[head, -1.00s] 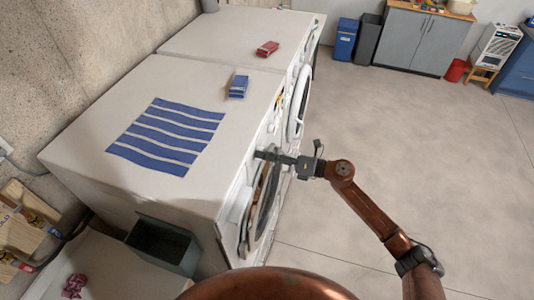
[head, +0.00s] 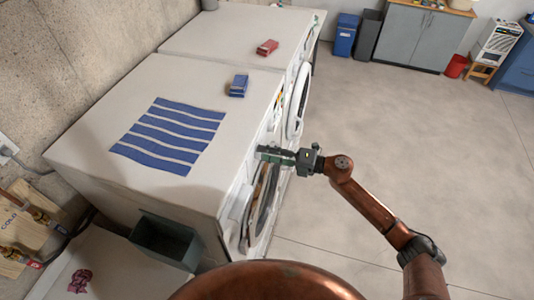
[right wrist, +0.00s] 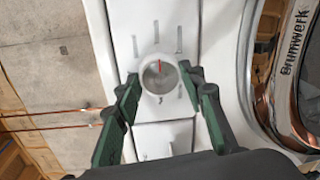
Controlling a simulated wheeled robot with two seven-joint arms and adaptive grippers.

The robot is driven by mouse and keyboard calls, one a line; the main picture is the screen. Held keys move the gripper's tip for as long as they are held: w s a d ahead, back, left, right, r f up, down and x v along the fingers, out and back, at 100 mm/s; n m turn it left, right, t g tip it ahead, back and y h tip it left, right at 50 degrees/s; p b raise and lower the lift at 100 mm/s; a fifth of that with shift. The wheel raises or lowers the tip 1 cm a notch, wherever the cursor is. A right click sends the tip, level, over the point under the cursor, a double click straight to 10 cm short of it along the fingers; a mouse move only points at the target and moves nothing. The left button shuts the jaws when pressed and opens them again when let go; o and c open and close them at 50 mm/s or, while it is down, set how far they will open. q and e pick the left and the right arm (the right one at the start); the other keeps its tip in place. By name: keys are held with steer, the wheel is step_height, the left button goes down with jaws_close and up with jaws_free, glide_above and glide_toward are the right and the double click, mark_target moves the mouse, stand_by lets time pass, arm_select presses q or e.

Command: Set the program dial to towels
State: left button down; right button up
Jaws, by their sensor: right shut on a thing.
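The program dial (right wrist: 159,77) is a round pale knob with a red pointer mark, on the white front panel of a washing machine (head: 130,85). In the right wrist view the red mark points to the top of the picture, among short grey marks on the panel. My right gripper (right wrist: 160,84) has its two dark green fingers on either side of the dial, shut on it. In the head view the right gripper (head: 264,153) is at the machine's front, and its fingers hide the dial there. My left gripper is in neither view.
A striped blue and white cloth (head: 168,135), a blue box (head: 238,86) and a red box (head: 267,47) lie on the machine tops. The round door (right wrist: 285,75) is right of the dial in the wrist view. The floor (head: 440,150) is clear.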

stand_by(0.3)
steer(key=o, duration=1.2)
steer(key=shift+c, duration=0.2)
steer(key=shift+d, duration=0.1)
steer(key=v, duration=1.1)
steer(key=shift+s+d, duration=0.2)
steer(key=shift+d, duration=0.2)
